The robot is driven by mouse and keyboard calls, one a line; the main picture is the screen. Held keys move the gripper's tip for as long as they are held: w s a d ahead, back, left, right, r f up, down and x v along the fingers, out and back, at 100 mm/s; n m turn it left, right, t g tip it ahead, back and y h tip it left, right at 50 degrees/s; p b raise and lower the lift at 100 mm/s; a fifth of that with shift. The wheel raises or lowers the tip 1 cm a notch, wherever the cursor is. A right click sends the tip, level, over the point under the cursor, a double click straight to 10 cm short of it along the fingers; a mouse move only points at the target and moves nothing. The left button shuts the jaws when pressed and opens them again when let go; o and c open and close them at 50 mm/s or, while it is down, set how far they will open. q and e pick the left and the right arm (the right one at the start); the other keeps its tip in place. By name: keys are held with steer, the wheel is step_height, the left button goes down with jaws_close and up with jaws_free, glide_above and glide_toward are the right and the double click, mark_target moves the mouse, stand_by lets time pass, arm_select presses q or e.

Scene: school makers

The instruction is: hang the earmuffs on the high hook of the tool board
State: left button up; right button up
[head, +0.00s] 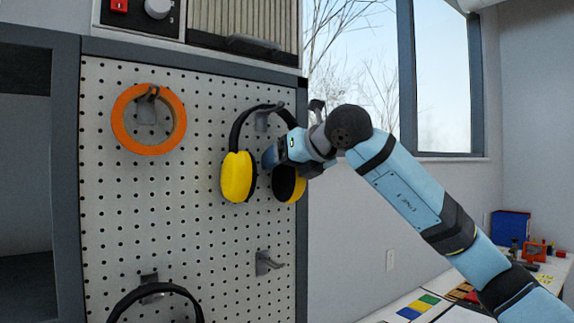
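The earmuffs, with yellow cups (238,177) and a black headband, are upright against the white tool board (205,225). The top of the headband is at the upper right hook (262,122); I cannot tell whether its weight rests there. My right gripper (272,157) is at the right side of the earmuffs, just above the right cup, and covers part of the headband there. Its fingers are too hidden to show whether they are shut on the band. My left gripper is out of view.
An orange ring (127,141) hangs on the upper left hook. A lower right hook (265,263) is empty. A black band (128,299) is at a lower left hook. A cabinet (40,150) stands left. A table with coloured items (411,312) stands low right.

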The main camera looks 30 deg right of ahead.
steer(key=shift+s, duration=0.1)
steer(key=shift+s+d+r, duration=0.1)
steer(key=shift+s, duration=0.15)
steer(key=b+v, duration=0.2)
steer(key=v, duration=1.1)
steer(key=shift+b, duration=0.4)
